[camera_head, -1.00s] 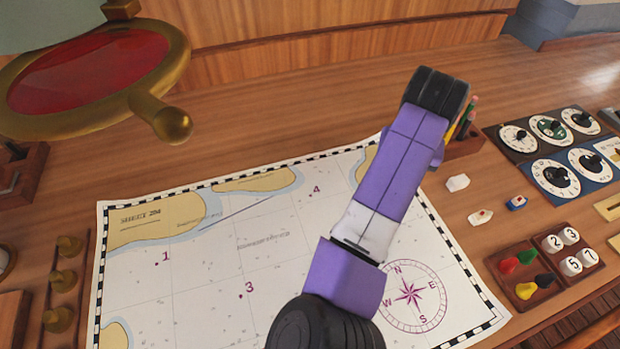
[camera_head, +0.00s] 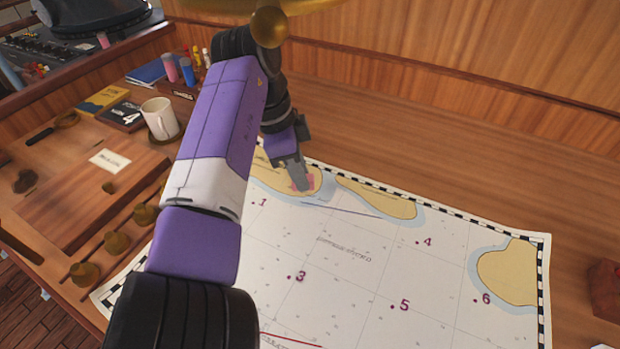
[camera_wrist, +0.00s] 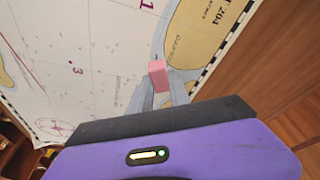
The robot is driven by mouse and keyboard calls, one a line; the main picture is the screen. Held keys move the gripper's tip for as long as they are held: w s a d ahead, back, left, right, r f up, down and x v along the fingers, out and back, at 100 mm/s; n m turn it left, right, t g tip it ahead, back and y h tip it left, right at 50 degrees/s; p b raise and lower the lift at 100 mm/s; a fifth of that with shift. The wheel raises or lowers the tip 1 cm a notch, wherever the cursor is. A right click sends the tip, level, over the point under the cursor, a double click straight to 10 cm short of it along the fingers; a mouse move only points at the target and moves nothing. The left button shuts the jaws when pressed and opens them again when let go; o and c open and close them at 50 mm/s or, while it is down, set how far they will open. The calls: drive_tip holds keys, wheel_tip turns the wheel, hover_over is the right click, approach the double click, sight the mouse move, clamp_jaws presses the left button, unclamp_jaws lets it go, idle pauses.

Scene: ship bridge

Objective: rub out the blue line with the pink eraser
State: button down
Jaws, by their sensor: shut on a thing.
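The paper chart (camera_head: 340,270) lies flat on the wooden desk. A thin dark blue line (camera_head: 342,209) runs on it, just below the tan land shapes near the chart's far edge. My gripper (camera_head: 302,184) is shut on the pink eraser (camera_head: 296,184), which shows over the tan land near the line's left end. In the wrist view the eraser (camera_wrist: 157,72) sits between both fingertips, at the edge of the tan land. I cannot tell whether it touches the paper. The blue line is not clear in the wrist view.
A red line (camera_head: 292,341) crosses the chart's near part. A white mug (camera_head: 160,118), books (camera_head: 103,101) and a pen holder (camera_head: 178,90) stand at the left. Bare desk lies behind the chart.

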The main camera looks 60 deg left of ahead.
sight(297, 190)
drive_tip(key=shift+s+a+f, duration=0.1)
drive_tip(key=shift+s, duration=0.15)
drive_tip(key=shift+f+b, duration=0.85)
wheel_tip(297, 190, down, 3)
drive_tip(key=b, duration=0.2)
drive_tip(key=shift+b, duration=0.3)
drive_tip(key=w+d, duration=1.2)
drive_tip(key=d, duration=0.1)
drive_tip(key=shift+w+r, duration=0.15)
drive_tip(key=shift+r, duration=0.2)
drive_tip(key=s+a, duration=1.2)
drive_tip(key=a, duration=0.1)
drive_tip(key=shift+s+p, duration=0.15)
drive_tip(key=shift+p, duration=0.15)
drive_tip(key=shift+p, duration=0.3)
drive_tip(key=shift+f+p, duration=0.3)
drive_tip(key=shift+f, duration=0.1)
idle(2.3)
